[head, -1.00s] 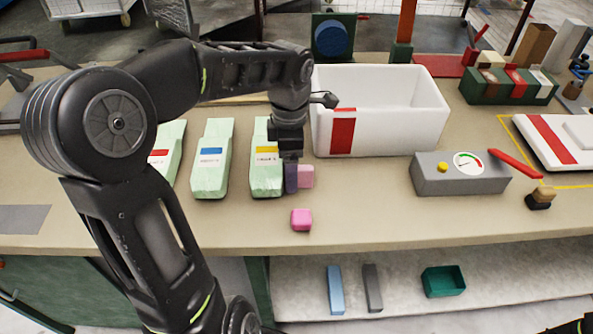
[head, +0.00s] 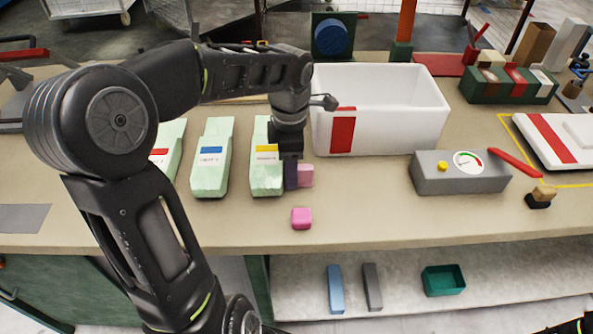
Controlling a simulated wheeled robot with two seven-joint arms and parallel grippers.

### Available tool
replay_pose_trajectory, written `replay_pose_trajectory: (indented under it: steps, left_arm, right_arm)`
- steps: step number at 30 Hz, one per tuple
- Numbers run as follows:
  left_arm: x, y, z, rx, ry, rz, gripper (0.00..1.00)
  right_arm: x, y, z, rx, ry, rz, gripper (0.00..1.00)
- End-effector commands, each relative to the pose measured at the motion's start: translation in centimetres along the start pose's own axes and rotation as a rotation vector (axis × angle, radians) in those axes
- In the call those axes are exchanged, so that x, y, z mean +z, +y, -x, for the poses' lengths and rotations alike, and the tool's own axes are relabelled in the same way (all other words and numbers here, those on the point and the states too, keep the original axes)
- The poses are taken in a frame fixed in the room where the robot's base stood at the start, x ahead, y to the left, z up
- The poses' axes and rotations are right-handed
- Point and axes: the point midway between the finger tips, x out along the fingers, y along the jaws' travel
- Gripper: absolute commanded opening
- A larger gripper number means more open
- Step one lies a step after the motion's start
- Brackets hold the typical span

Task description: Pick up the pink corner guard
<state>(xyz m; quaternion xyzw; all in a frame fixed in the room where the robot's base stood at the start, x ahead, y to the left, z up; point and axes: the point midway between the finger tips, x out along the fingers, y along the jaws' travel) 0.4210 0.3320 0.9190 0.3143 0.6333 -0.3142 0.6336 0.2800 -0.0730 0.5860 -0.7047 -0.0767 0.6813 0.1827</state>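A bright pink block (head: 301,219), which looks like the pink corner guard, lies on the bench near its front edge. A paler, mauve-pink block (head: 306,175) shows just behind it, right beside my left gripper (head: 291,176). My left gripper points down at the right edge of the bag with the yellow label. Its fingers are dark and seen edge-on, so I cannot tell whether they are open or hold the mauve-pink block. The bright pink block is apart from the gripper. My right gripper is not in view.
Pale green bags (head: 212,160) stand left of the gripper. A white bin (head: 410,130) with a red patch stands behind right. A grey gauge box (head: 450,177) with a red lever is at right. A lower shelf (head: 520,275) holds small items. The bench front right of the pink block is clear.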

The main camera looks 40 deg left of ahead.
Motion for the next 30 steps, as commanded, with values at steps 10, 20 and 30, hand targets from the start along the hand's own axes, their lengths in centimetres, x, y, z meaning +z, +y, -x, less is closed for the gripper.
replay_pose_trajectory:
  steps: [10, 20, 30]
  left_arm:
    - [0.0, 0.0, 0.0, 0.0, 0.0, 0.0, 0.27]
    - [0.0, 0.0, 0.0, 0.0, 0.0, 0.0, 0.16]
    - [0.1, 0.1, 3.4, 0.005, -0.001, -0.001, 0.16]
  right_arm:
    - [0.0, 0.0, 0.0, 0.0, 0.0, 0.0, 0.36]
    - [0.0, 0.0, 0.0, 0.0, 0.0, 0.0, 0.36]
    - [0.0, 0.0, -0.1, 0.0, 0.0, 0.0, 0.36]
